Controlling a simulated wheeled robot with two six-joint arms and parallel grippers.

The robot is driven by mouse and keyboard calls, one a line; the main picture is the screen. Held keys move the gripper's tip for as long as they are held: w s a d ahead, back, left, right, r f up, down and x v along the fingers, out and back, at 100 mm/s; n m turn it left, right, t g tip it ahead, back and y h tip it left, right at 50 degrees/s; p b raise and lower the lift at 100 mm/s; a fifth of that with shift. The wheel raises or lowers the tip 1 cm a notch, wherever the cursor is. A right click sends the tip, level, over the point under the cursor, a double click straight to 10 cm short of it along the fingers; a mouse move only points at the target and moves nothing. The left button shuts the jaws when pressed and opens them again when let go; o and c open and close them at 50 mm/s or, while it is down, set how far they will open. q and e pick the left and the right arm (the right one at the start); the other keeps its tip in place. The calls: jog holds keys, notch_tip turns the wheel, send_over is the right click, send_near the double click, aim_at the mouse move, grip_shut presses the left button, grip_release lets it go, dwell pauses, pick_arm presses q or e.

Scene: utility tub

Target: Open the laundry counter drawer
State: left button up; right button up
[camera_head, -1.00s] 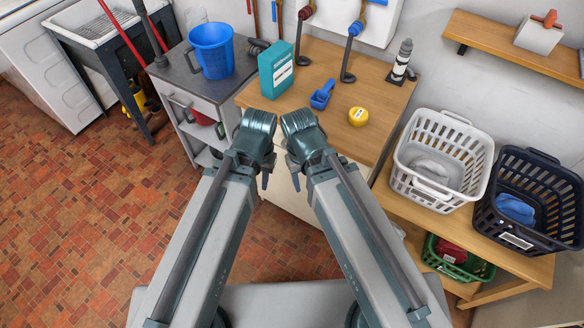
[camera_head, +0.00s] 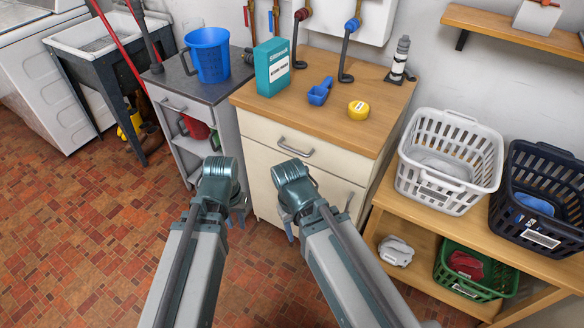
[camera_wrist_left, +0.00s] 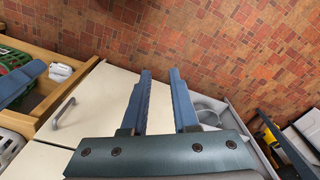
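The laundry counter drawer (camera_head: 268,140) is the cream front under the wooden counter top, and it looks shut. Its grey bar handle (camera_head: 295,150) is clear of both grippers in the head view. My left gripper (camera_head: 235,220) is in front of the counter's left side, lower than the handle. In the left wrist view my left gripper (camera_wrist_left: 160,85) is open, with an empty gap between its fingers. My right gripper (camera_head: 292,228) is in front of the cream door; its fingers are mostly hidden by its wrist.
The counter top (camera_head: 330,115) holds a teal box (camera_head: 272,68), a blue scoop (camera_head: 320,92) and a yellow tin (camera_head: 358,110). A grey cabinet with a blue bucket (camera_head: 208,55) stands left. A low bench with a white basket (camera_head: 450,160) stands right. Tiled floor is clear at left.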

pick_arm(q)
jog(key=w+d+f+n+t+h+b, duration=0.35)
jog(key=w+f+b, duration=0.35)
jog(key=f+b, duration=0.45)
jog(key=w+d+r+n+t+h, duration=0.2)
jog(key=w+d+r+n+t, duration=0.1)
jog(key=r, duration=0.4)
jog(key=w+d+r+n+t+h, duration=0.3)
jog(key=w+r+n+t, duration=0.2)
jog(key=w+r+n, duration=0.1)
jog(key=shift+d+r+t+h+b, duration=0.3)
jog(key=shift+d+r+t+h, duration=0.05)
jog(key=shift+r, duration=0.25)
pick_arm(e)
notch_tip(320, 180, down, 15)
jog(key=shift+d, duration=0.1)
